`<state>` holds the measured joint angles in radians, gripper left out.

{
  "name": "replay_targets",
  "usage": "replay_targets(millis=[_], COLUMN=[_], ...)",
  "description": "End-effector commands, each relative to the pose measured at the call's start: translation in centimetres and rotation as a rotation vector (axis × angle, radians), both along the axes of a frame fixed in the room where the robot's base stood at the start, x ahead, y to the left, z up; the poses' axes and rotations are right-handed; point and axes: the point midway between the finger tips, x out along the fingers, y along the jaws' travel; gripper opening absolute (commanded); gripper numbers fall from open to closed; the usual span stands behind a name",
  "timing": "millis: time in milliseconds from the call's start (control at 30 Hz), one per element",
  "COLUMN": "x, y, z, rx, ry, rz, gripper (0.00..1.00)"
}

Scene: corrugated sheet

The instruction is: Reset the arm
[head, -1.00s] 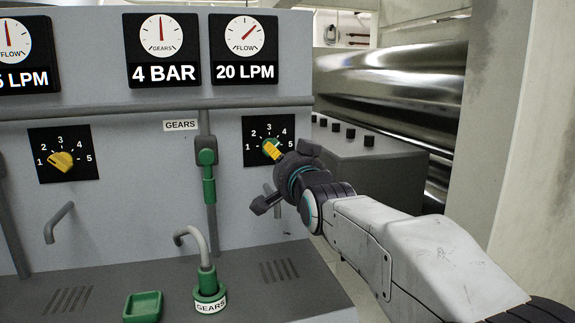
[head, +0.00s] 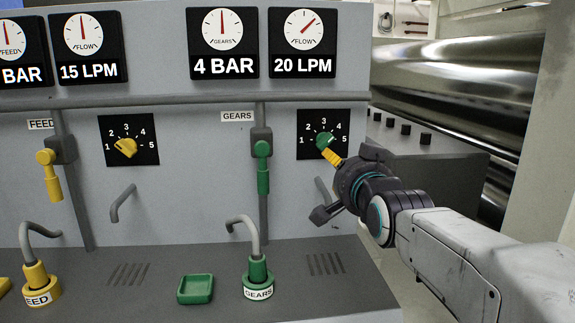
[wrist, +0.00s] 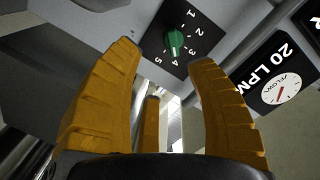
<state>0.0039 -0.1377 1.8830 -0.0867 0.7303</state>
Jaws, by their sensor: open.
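My gripper (head: 332,157) is open, with yellow fingers, just in front of and to the lower right of the green knob (head: 324,140) on a black 1-to-5 dial plate (head: 342,125). In the wrist view the fingers stand wide apart with nothing between them. The green knob (wrist: 174,43) shows beyond the fingertips, apart from them. My arm reaches in from the lower right of the head view, bent at the wrist.
A yellow knob (head: 126,147) sits on another dial at left. Green (head: 263,165) and yellow (head: 49,172) levers hang from pipes. Hooked spouts rise from green (head: 258,277) and yellow (head: 42,285) bases on the ledge. A grey box (head: 437,155) stands right of the panel.

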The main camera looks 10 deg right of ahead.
Motion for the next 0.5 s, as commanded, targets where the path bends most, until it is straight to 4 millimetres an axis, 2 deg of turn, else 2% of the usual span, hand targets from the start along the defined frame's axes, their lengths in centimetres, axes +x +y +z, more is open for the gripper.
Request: replay_targets(millis=[33, 67, 267, 500], x=[-0.9, -1.4, -7.2, -16.4], y=[0.0, 0.0, 0.1, 0.1], z=[0.8, 0.6, -1.6, -4.4], rx=[-0.029, -0.048, -0.219, -0.411], ry=[0.045, 0.080, 0.366, 0.708], rz=[0.003, 0.007, 0.062, 0.200], gripper=[0.50, 0.50, 0.50, 0.50])
